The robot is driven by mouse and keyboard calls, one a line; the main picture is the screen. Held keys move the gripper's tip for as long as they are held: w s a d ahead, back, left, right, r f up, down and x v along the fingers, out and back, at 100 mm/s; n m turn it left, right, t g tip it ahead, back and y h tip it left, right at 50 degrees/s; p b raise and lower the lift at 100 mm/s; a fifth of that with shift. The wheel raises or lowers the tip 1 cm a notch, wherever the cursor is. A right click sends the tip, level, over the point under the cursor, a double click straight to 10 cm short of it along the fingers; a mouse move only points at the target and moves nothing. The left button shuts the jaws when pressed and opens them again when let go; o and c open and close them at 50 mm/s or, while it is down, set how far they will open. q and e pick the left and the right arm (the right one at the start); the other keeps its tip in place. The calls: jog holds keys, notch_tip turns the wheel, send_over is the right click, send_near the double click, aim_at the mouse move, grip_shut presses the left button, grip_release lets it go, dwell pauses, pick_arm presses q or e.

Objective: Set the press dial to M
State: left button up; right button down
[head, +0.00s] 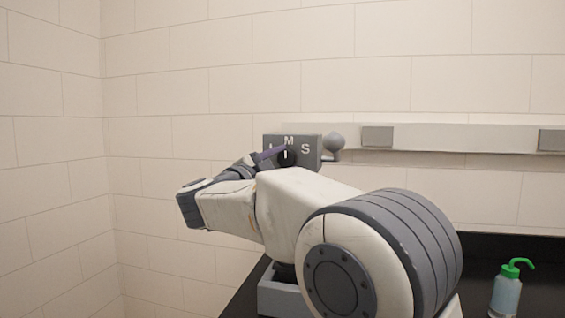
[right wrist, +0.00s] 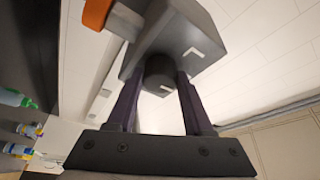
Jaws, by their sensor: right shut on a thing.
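The press is a grey box (head: 312,152) on the back wall, with a white M at the top of its face and an S at the right. The left of the face is partly covered by my right gripper (head: 272,155). The dark round dial (head: 287,157) has a short white mark, which looks roughly upright below the M. In the right wrist view, the dial (right wrist: 158,72) sits between the two purple-dark fingers of my right gripper (right wrist: 158,82), which is shut on it. My left gripper is not in view.
A wall rail (head: 450,138) runs to the right. A green-capped wash bottle (head: 507,290) stands on the black bench (head: 480,255). An orange part (right wrist: 97,13) shows beside the box in the right wrist view.

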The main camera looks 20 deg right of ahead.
jog(key=shift+c, duration=1.5)
grip_release()
jog(key=b+v, duration=0.1)
jog(key=v, duration=0.9)
jog(key=shift+s+b, duration=0.2)
jog(key=shift+b, duration=0.15)
jog(key=shift+a+f, duration=0.1)
